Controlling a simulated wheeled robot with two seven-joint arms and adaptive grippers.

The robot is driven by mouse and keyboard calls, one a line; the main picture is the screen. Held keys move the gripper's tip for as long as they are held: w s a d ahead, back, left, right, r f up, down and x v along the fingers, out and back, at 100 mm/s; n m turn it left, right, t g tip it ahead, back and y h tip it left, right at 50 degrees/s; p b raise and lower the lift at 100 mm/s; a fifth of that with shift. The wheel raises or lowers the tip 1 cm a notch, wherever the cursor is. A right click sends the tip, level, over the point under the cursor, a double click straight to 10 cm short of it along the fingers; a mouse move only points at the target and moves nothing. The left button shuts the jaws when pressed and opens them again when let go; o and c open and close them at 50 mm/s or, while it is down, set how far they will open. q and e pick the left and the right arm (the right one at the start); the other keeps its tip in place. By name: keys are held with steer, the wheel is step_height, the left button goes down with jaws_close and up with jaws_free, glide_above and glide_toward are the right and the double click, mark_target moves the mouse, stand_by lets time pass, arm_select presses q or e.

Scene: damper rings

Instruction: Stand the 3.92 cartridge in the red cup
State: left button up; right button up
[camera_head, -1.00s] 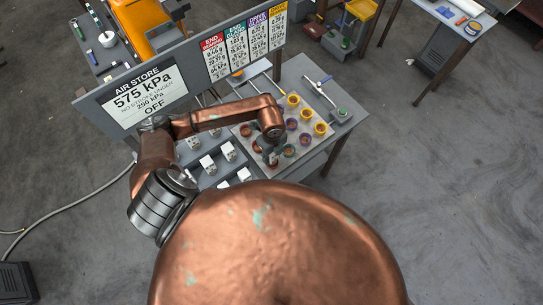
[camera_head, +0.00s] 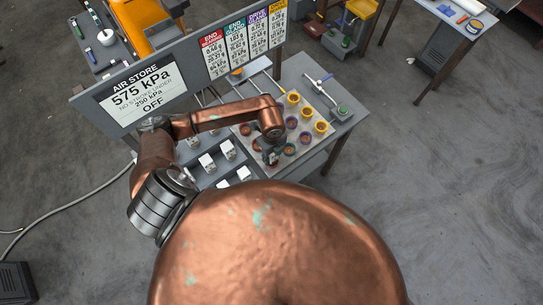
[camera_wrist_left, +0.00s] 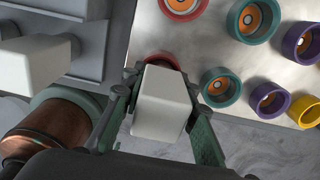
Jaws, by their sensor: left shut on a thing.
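My left gripper (camera_head: 271,158) is at the front corner of the cup plate in the head view. In the left wrist view the gripper (camera_wrist_left: 155,100) is shut on a cartridge with a white block-shaped top (camera_wrist_left: 162,100). No number is readable on it. A red cup (camera_wrist_left: 160,58) lies directly behind and below the held cartridge, mostly hidden by it. I cannot tell whether the cartridge's lower end is inside that cup. Another red cup (camera_wrist_left: 182,8) stands farther along the same row. My right gripper is not in view.
The plate (camera_wrist_left: 200,50) also carries teal cups (camera_wrist_left: 221,87), purple cups (camera_wrist_left: 268,98) and yellow cups (camera_head: 320,127). More white-topped cartridges (camera_head: 207,163) stand in the grey rack to the left. A sign reading 575 kPa and OFF (camera_head: 140,95) stands behind.

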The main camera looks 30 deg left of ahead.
arm_select(q)
steer(key=o, duration=1.3)
steer(key=shift+f, duration=0.1)
step_height(320, 180, up, 12)
stand_by(0.5)
